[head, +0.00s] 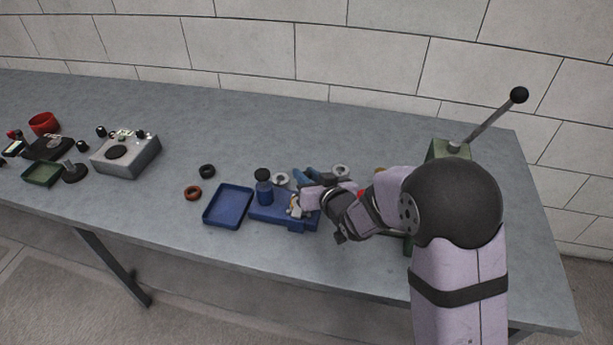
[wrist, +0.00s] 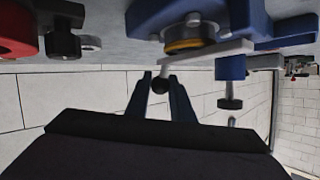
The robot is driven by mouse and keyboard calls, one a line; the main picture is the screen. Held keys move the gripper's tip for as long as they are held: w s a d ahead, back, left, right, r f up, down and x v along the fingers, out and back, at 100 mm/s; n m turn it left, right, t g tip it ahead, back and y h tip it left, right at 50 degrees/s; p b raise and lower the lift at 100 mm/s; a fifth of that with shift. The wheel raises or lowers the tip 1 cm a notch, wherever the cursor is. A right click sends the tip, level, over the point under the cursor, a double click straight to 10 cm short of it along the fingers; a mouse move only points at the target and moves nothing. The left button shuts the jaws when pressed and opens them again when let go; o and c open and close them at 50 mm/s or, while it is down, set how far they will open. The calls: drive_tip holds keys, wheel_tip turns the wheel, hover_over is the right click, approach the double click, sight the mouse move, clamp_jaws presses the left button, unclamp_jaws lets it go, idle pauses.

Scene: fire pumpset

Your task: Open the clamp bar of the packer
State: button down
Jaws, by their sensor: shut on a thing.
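The packer is a blue bench device (head: 268,213) on the table, mostly behind my gripper in the head view. In the head view my gripper (head: 303,200) is at the packer's right side, and the bar is hard to make out.
A blue tray (head: 228,206) lies left of the packer, near a black ring (head: 207,170) and a red ring (head: 193,193). A green pump with a ball-topped lever (head: 487,122) stands at the right. A grey instrument box (head: 125,155) stands further left. The table's back middle is clear.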

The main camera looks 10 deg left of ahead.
drive_tip(key=shift+b, duration=0.35)
drive_tip(key=s+r+n+t+b, duration=0.1)
drive_tip(key=b, duration=0.4)
drive_tip(key=shift+r+t+y, duration=0.1)
drive_tip(key=shift+t+y, duration=0.3)
drive_tip(key=s+r+n+t+y+b, duration=0.1)
drive_tip(key=s+r+t+b, duration=0.1)
drive_tip(key=b, duration=0.5)
drive_tip(key=shift+r+n+b, duration=0.1)
drive_tip(key=shift+n+b, duration=0.2)
drive_tip(key=s+n+t+y+b, duration=0.1)
drive_tip(key=b, duration=0.2)
drive_tip(key=s+r+t+b, duration=0.1)
drive_tip(key=b, duration=0.3)
drive_tip(key=shift+s+r+n+y, duration=0.1)
drive_tip(key=shift+r+n+y, duration=0.2)
drive_tip(key=shift+n+y, duration=0.1)
drive_tip(key=s+n+b, duration=0.1)
drive_tip(key=b, duration=0.1)
drive_tip(key=s+r+y+b, duration=0.1)
drive_tip(key=b, duration=0.1)
drive_tip(key=shift+n+t+y+b, duration=0.3)
drive_tip(key=shift+n+t, duration=0.1)
drive_tip(key=s+b, duration=0.5)
drive_tip(key=s, duration=0.1)
drive_tip(key=shift+s+r+b, duration=0.15)
drive_tip(key=shift+r+b, duration=0.2)
drive_tip(key=shift+r, duration=0.1)
drive_tip(key=shift+f, duration=0.1)
